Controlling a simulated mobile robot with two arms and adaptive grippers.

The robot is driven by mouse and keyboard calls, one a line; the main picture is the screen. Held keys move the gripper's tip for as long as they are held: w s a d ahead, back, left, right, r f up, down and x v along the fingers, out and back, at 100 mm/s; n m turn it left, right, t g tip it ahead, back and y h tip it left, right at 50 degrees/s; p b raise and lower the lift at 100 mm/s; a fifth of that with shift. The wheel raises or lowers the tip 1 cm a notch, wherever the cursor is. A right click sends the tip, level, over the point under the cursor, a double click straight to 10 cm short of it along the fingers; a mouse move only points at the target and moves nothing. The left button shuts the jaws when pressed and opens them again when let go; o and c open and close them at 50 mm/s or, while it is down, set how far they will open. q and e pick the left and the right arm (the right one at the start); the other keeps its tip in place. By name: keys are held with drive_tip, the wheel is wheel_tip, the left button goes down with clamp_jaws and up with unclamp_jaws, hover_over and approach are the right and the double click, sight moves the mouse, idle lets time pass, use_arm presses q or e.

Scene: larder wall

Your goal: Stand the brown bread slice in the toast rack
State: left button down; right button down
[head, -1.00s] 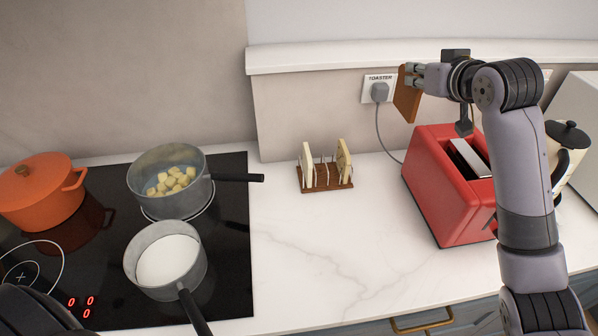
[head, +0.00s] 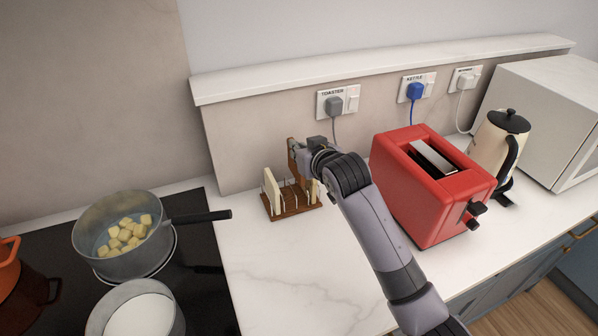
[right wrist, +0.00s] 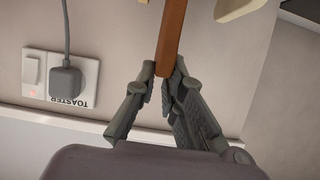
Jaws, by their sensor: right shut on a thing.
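My right gripper (head: 298,150) is shut on the brown bread slice (head: 292,160), which hangs upright. The right wrist view also shows the brown slice (right wrist: 171,35) edge-on between the fingertips (right wrist: 163,78). The slice's lower end overlaps the toast rack (head: 292,211) in the head view; I cannot tell whether it is above or between the wires. The rack has a brown wooden base and thin wires. A pale slice (head: 271,190) stands at its left end. My left gripper is not in view.
A red toaster (head: 420,200) stands right of the rack, with a cream kettle (head: 492,150) and a white microwave (head: 545,115) beyond. A pot of yellow cubes (head: 122,255) is on the hob at left. The worktop in front of the rack is clear.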

wheel_tip(320, 180, down, 3)
drive_tip(key=shift+f, duration=0.2)
wheel_tip(320, 180, down, 4)
drive_tip(key=shift+f+p, duration=0.15)
drive_tip(key=shift+p, duration=0.25)
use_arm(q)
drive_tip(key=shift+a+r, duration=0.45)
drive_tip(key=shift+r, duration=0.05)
use_arm(e)
drive_tip(key=c, duration=2)
unclamp_jaws()
drive_tip(key=shift+f, duration=0.1)
drive_tip(key=shift+o, duration=0.2)
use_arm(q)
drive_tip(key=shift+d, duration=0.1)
use_arm(e)
drive_tip(key=shift+s, duration=0.1)
use_arm(q)
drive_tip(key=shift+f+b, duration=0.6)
drive_tip(key=shift+b, duration=0.05)
use_arm(e)
drive_tip(key=v, duration=1.2)
